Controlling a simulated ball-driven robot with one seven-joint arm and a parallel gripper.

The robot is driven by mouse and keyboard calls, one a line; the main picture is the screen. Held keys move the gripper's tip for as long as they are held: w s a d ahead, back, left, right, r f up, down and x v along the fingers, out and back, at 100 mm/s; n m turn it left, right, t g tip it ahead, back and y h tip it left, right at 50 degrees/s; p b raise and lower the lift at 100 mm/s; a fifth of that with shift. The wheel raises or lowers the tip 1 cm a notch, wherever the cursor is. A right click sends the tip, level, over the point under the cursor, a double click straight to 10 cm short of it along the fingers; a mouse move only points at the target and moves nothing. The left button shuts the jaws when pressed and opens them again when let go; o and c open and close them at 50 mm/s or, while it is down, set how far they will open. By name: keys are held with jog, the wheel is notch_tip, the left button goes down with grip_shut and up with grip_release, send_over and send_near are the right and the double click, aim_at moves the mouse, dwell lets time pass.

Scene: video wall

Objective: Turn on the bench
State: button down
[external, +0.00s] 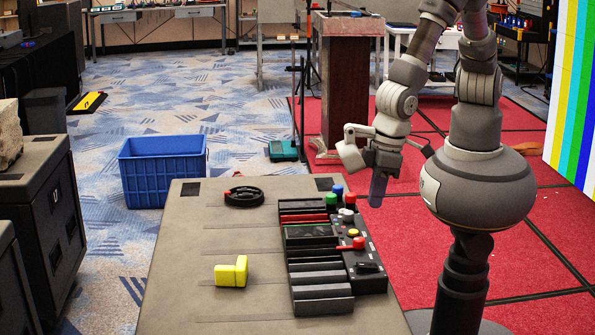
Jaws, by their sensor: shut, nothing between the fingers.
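The bench is a grey table (220,235) with a black control panel (378,284) along its right side. The panel carries a blue button (338,191), a green button (331,199), a red button (350,199), a white knob (347,215), a yellow button (353,233), a red lever (352,245) and a black switch (368,267). Left of these are several dark slotted modules (318,277) and a red bar (303,219). My gripper (377,190) is shut and empty, pointing down beyond the panel's far right corner, apart from the controls in the picture.
A black ring (244,197) with a red part and a yellow block (232,272) lie on the table's left. A blue crate (163,170) stands on the floor behind. A wooden lectern (344,85) is at the back. Black cases (45,200) stand at left.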

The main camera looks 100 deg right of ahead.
aim_at(361, 264)
jog(key=shift+s+d+f, duration=0.1)
jog(key=shift+s+f, duration=0.1)
jog(key=shift+f, duration=0.05)
jog(key=shift+f, duration=0.1)
jog(key=f+b, duration=0.2)
jog(key=f, duration=0.2)
jog(key=w+f+b, duration=0.1)
jog(key=f+b, duration=0.1)
jog(key=f, duration=0.3)
jog(key=w+f+b, duration=0.1)
jog(key=f+b, duration=0.1)
jog(key=f, duration=0.2)
jog(key=shift+w+f, duration=0.1)
jog(key=shift+f, duration=0.25)
